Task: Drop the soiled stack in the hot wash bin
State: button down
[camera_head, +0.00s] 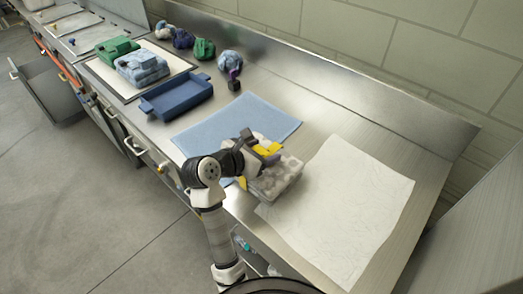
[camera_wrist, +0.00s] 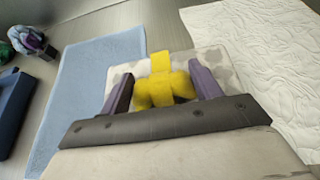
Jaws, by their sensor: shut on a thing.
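A pale grey stack with darker stains (camera_head: 277,182) sits on the steel counter, between a blue cloth and a white sheet; it also shows in the wrist view (camera_wrist: 215,65). A yellow strap-like piece (camera_wrist: 160,82) stands up from its top. My gripper (camera_head: 262,152) is over the stack, its two dark purple fingers on either side of the yellow piece, shut on it. I cannot tell whether the stack is lifted off the counter. No bin is clearly marked as the hot wash bin; an open grey bin or drawer (camera_head: 48,90) is at the far left.
The blue cloth (camera_head: 240,122) and white sheet (camera_head: 340,205) lie flat beside the stack. Further left are a blue tray (camera_head: 178,97) and folded green (camera_head: 117,50) and light-blue (camera_head: 142,68) stacks. Several crumpled cloths lie along the back. Floor is clear in front.

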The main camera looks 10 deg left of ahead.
jog(key=shift+s+f+b, duration=0.1)
jog(key=shift+f+b, duration=0.25)
jog(key=shift+f, duration=0.4)
jog(key=shift+c, duration=1.6)
grip_release()
jog(key=shift+f, duration=0.1)
jog(key=shift+a, duration=0.1)
jog(key=shift+r+p, duration=0.55)
jog(key=shift+r, duration=0.1)
jog(key=shift+s+a, duration=0.15)
jog(key=shift+a, duration=0.1)
jog(key=b+v, duration=0.4)
jog(key=v, duration=0.7)
jog(key=shift+r, duration=0.45)
jog(key=shift+s+d+r, duration=0.1)
